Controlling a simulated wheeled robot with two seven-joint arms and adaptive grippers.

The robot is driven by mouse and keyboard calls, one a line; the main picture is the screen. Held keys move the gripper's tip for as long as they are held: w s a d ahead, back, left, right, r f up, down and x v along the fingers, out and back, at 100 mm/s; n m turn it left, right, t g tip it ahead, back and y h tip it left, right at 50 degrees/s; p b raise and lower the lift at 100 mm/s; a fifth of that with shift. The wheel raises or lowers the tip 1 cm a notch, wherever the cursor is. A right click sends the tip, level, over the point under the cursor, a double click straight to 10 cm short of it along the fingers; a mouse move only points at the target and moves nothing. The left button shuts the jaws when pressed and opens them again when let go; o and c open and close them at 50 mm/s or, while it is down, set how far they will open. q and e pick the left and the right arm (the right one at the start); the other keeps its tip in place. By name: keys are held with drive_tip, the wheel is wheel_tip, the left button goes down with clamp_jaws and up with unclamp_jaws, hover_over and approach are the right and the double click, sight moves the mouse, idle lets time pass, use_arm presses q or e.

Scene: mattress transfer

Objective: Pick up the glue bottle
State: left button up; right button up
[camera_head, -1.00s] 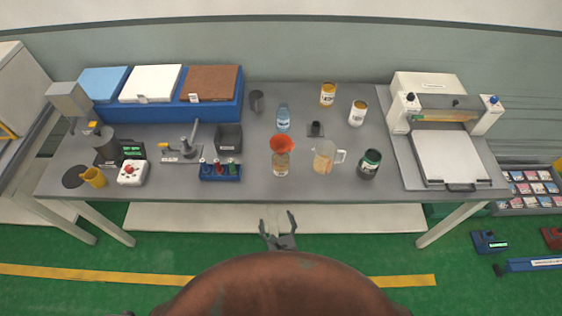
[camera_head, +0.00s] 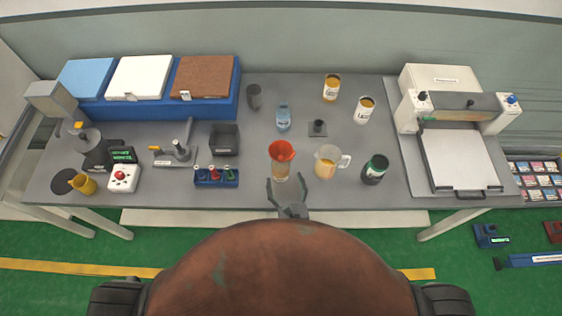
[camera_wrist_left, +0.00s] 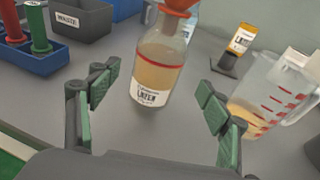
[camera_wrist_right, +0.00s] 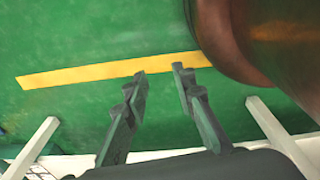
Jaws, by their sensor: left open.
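A clear bottle (camera_head: 280,170) of amber liquid, with an orange funnel (camera_head: 281,150) in its neck, stands upright near the table's front edge. It looks like the glue bottle, but its label is hard to read. The bottle also shows in the left wrist view (camera_wrist_left: 158,70), with a red ring and white label. My left gripper (camera_head: 288,182) is open and empty at the front edge, just before the bottle. Its fingers point at the bottle, one to each side in the picture, apart from it. My right gripper (camera_wrist_right: 160,72) is open and empty above the green floor.
A measuring jug (camera_head: 326,168) stands close right of the bottle, with a dark jar (camera_head: 375,171) beyond. A water bottle (camera_head: 283,118) and black stand (camera_head: 317,128) are behind.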

use_arm(q)
drive_tip(key=x, duration=0.2)
drive_tip(key=shift+w+a+f, duration=0.15)
drive_tip(key=shift+w+f, duration=0.05)
drive_tip(key=shift+w, duration=0.15)
drive_tip(key=x, duration=0.3)
drive_tip(key=shift+w+a+f, duration=0.1)
drive_tip(key=shift+w+f, duration=0.05)
drive_tip(key=shift+f, duration=0.1)
drive_tip(key=shift+w+f, duration=0.1)
drive_tip(key=shift+w, duration=0.25)
drive_tip(key=c, duration=0.6)
drive_tip(key=shift+s, duration=0.1)
drive_tip(key=c, duration=1.1)
use_arm(e)
drive_tip(key=shift+s+d+r, duration=0.1)
drive_tip(key=shift+s+d, duration=0.05)
drive_tip(key=shift+s, duration=0.35)
drive_tip(key=shift+s+d, duration=0.15)
drive_tip(key=shift+s, duration=0.3)
use_arm(q)
drive_tip(key=shift+r, duration=0.2)
use_arm(e)
drive_tip(key=shift+r, duration=0.15)
